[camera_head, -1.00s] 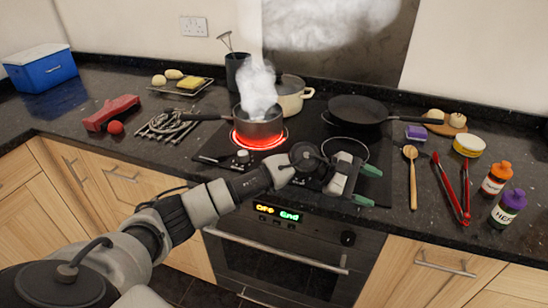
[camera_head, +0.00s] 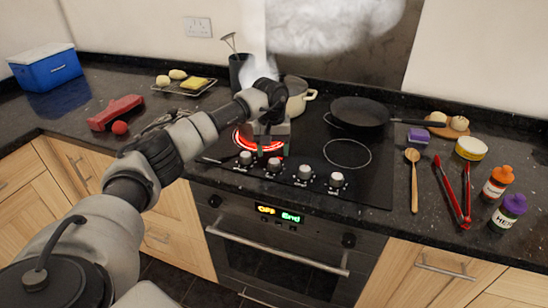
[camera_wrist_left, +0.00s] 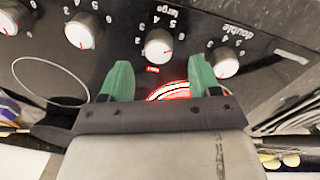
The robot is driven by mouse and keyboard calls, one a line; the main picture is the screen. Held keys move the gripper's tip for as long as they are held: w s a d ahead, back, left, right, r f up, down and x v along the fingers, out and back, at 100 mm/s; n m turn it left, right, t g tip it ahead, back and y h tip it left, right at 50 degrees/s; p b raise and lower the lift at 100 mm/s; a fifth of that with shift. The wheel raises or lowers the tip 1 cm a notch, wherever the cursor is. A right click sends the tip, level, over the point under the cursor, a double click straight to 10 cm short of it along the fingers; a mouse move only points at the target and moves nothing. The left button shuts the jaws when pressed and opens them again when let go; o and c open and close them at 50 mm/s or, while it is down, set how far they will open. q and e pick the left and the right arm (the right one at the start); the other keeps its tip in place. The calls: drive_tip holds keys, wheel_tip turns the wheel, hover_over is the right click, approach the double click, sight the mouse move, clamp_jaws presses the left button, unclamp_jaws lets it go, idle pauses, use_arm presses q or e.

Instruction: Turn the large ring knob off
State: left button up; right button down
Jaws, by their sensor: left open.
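The knob labelled "large" (camera_wrist_left: 158,43) is white and round, with a small red light beside it. In the head view it is the second knob from the left (camera_head: 274,164) on the black hob. The ring behind it glows red (camera_head: 245,140). My left gripper (camera_wrist_left: 160,80) has green fingertips spread apart with nothing between them. In the wrist view the knob lies just beyond the fingertips, roughly in line with the gap. In the head view my left gripper (camera_head: 270,143) hangs over the glowing ring, its fingertips hard to see. My arm hides most of the saucepan.
The "double" knob (camera_wrist_left: 228,62) is close beside the large one; other knobs (camera_head: 304,172) (camera_head: 336,179) stand to the right. A cream pot (camera_head: 298,97) and black frying pan (camera_head: 358,112) are behind. Steam rises above the hob. A wooden spoon (camera_head: 413,180) lies right.

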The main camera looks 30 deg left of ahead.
sight(274, 161)
use_arm(q)
drive_tip(key=shift+d+f, duration=0.15)
drive_tip(key=shift+f, duration=1.9)
drive_tip(key=c, duration=0.9)
